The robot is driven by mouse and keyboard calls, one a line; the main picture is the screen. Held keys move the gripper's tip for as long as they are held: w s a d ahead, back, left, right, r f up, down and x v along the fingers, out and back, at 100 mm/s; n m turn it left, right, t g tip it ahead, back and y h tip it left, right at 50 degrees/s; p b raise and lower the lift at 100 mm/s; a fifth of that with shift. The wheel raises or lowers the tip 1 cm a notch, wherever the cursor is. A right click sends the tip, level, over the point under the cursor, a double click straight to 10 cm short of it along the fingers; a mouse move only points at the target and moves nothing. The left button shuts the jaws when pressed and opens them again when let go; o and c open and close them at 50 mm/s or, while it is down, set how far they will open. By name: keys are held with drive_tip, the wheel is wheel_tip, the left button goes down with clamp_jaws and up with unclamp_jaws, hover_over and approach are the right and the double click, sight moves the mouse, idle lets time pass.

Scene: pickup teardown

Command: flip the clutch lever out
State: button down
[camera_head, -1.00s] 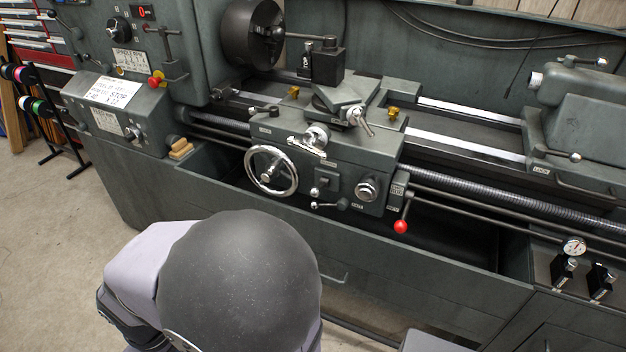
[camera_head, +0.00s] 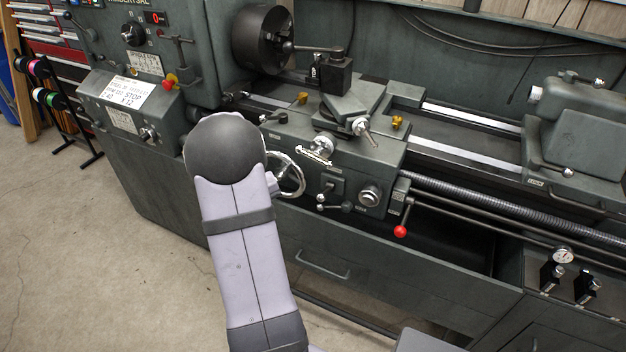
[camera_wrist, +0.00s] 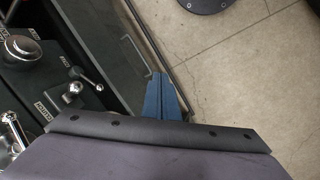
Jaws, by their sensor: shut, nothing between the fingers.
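The lathe's apron (camera_head: 335,170) is in the middle of the head view. On its lower front is a short dark lever with ball ends (camera_head: 346,207). A longer lever with a red ball (camera_head: 400,231) hangs at its right end. The wrist view shows small ball-ended levers (camera_wrist: 88,80) beside a round knob (camera_wrist: 20,48), at the left. My gripper (camera_wrist: 159,78) has blue fingers, shut and empty, in front of the lathe and apart from these levers. My arm hides the gripper in the head view.
My arm covers the left part of the chrome handwheel (camera_head: 290,176). A drawer handle (camera_head: 323,266) sticks out of the cabinet below. A tailstock (camera_head: 575,135) stands at the right. The concrete floor (camera_head: 100,255) at the left is open.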

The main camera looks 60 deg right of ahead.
drive_tip(key=d+r+m+g+h, duration=0.2)
drive_tip(key=d+r+m+h, duration=0.2)
drive_tip(key=d+r, duration=0.9)
drive_tip(key=shift+r+m, duration=0.3)
drive_tip(key=shift+m, duration=1.2)
drive_tip(key=shift+f, duration=0.1)
drive_tip(key=p, duration=0.3)
approach(327, 191)
drive_tip(key=f, duration=0.1)
drive_tip(key=shift+s+d+f, duration=0.1)
drive_tip(key=shift+s+f, duration=0.05)
drive_tip(key=shift+f, duration=0.3)
drive_tip(key=shift+s+d+f, duration=0.1)
drive_tip(key=shift+s+f, duration=0.1)
drive_tip(key=shift+f, duration=0.3)
